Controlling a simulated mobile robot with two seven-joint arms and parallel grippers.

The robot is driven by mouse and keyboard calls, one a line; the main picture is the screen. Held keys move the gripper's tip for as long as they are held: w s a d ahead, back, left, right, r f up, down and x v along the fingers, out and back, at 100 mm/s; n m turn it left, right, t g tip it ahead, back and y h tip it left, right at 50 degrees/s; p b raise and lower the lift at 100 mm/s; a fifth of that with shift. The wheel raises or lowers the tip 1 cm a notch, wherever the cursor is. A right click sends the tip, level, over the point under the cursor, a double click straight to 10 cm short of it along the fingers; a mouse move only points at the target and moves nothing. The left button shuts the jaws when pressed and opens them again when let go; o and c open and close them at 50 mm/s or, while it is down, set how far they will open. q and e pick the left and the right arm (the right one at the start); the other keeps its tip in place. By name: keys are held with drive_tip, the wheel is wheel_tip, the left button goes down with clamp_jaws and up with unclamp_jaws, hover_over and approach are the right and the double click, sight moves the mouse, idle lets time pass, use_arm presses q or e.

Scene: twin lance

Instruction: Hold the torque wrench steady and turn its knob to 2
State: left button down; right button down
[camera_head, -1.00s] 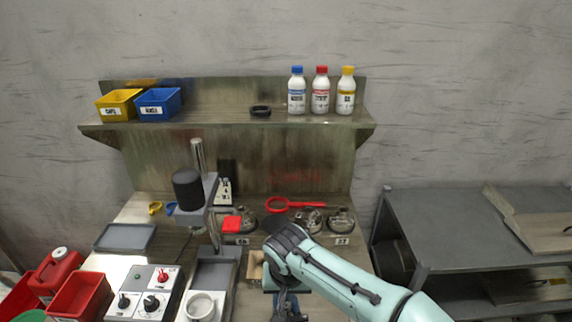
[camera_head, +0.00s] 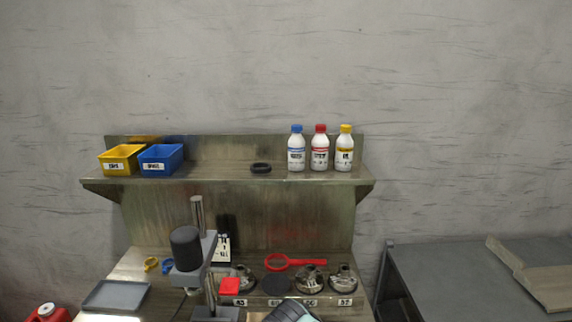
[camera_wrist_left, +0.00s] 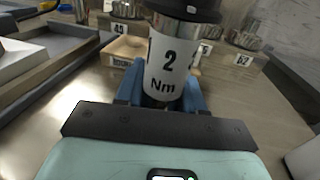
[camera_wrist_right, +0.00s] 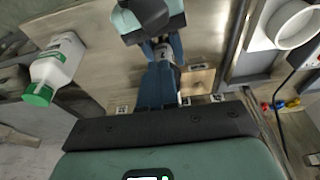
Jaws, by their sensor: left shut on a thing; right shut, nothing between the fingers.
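The torque wrench (camera_wrist_left: 170,65) stands in the left wrist view, with a white sleeve marked "2 Nm", a metal band and a black top (camera_wrist_left: 188,8). My left gripper (camera_wrist_left: 162,88) is shut on it, one blue finger on each side. In the right wrist view, my right gripper (camera_wrist_right: 161,52) has its blue fingers together with nothing between them. A teal and black arm part (camera_wrist_right: 148,18) is just beyond its fingertips; I cannot tell clearly whether the fingers touch anything there. In the head view only a dark and teal arm part shows at the bottom edge; the wrench is out of view.
Metal fittings with number tags (camera_head: 310,279), a red ring tool (camera_head: 290,262) and a press (camera_head: 188,255) stand along the bench back. The shelf (camera_head: 220,178) above holds bins and bottles. A white bottle with a green cap (camera_wrist_right: 55,68) shows in the right wrist view.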

drive_tip(key=shift+w+a, duration=0.15)
drive_tip(key=shift+a, duration=0.1)
idle(0.4)
drive_tip(key=w+v, duration=0.1)
drive_tip(key=v, duration=0.5)
drive_tip(key=shift+s, duration=0.2)
drive_tip(key=shift+r, duration=0.1)
use_arm(q)
drive_tip(key=c, duration=0.6)
unclamp_jaws()
